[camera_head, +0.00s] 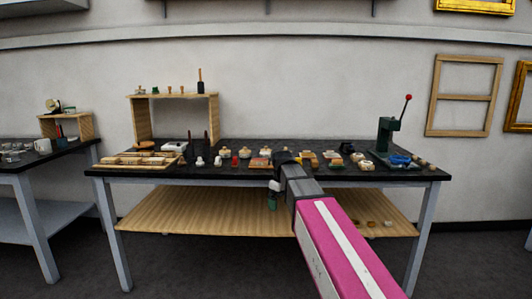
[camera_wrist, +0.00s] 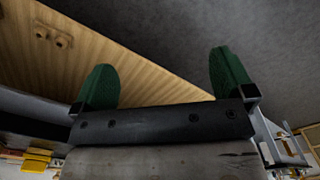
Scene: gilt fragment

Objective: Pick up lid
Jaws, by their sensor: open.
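I cannot pick out the lid with certainty among the many small items on the black-topped workbench (camera_head: 230,172). My gripper (camera_head: 272,199) hangs at the front of the bench, below the level of its top, with the lower wooden shelf behind it in the head view. In the wrist view my gripper (camera_wrist: 163,78) shows two green fingers spread wide with nothing between them. Part of the bench top behind my arm is hidden.
The lower wooden shelf (camera_head: 180,218) holds a few small round pieces (camera_head: 372,223) at its right; two small round pieces (camera_wrist: 62,40) show on wood in the wrist view. A wooden stand (camera_head: 215,118) and a dark green press (camera_head: 387,135) rise from the bench top.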

